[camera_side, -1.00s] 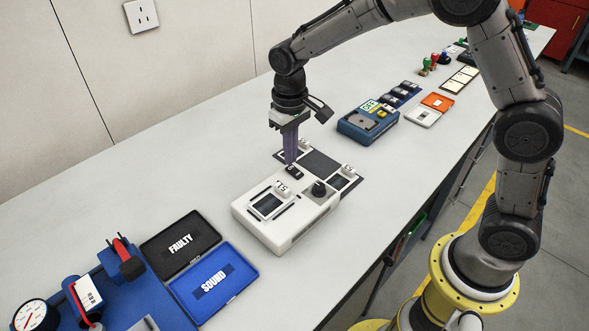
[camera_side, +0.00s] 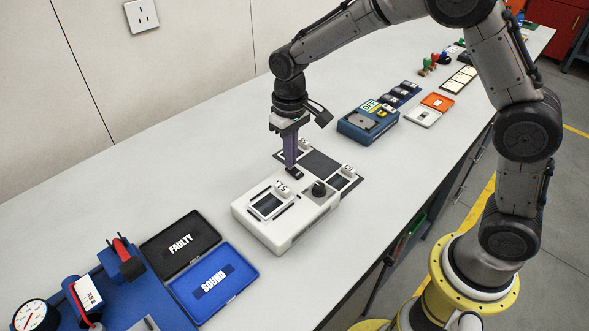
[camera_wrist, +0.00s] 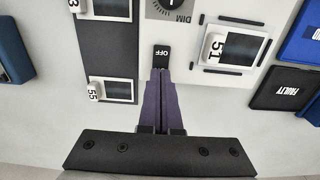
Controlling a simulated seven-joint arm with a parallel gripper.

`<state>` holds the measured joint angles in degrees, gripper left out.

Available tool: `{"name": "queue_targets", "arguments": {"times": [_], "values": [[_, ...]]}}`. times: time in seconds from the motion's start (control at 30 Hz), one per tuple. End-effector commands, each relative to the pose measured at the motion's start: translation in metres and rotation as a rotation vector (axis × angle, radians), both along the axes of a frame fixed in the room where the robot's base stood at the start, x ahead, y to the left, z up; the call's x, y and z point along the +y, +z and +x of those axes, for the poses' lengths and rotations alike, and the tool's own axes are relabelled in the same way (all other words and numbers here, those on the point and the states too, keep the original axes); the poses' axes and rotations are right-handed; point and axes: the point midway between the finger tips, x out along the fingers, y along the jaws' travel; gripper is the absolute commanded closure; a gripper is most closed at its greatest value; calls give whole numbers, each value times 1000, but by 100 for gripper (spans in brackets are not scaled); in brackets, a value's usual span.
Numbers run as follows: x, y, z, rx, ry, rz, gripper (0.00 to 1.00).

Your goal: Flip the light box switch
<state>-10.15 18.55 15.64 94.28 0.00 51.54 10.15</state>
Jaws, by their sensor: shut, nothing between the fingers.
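The light box is a white box (camera_side: 287,233) on the bench, with a lit-frame window and a black knob on top. Its black rocker switch (camera_side: 296,174) is at the far edge of the top. In the wrist view the switch (camera_wrist: 161,55) shows the word OFF. My gripper (camera_side: 291,166) points down, shut and empty, with its purple fingertips at the switch. In the wrist view the fingertips (camera_wrist: 161,72) end right at the switch's near edge; I cannot tell whether they touch it.
A dark mat with numbered white tags (camera_side: 348,169) lies behind the box. A black FAULTY tray (camera_side: 180,262) and a blue SOUND tray (camera_side: 240,262) lie left. A blue device (camera_side: 350,131) stands farther right.

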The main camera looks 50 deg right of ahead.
Motion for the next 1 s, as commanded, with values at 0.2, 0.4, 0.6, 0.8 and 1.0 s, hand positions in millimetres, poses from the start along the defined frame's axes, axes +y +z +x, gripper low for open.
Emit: {"name": "queue_targets", "arguments": {"times": [0.2, 0.4, 0.6, 0.8, 1.0], "values": [[0, -3, 0, 1, 0, 0, 100], [0, -6, 0, 1, 0, 0, 100], [0, -9, 0, 0, 0, 0, 100], [0, -10, 0, 1, 0, 0, 100], [0, 1, 0, -1, 0, 0, 100]]}}
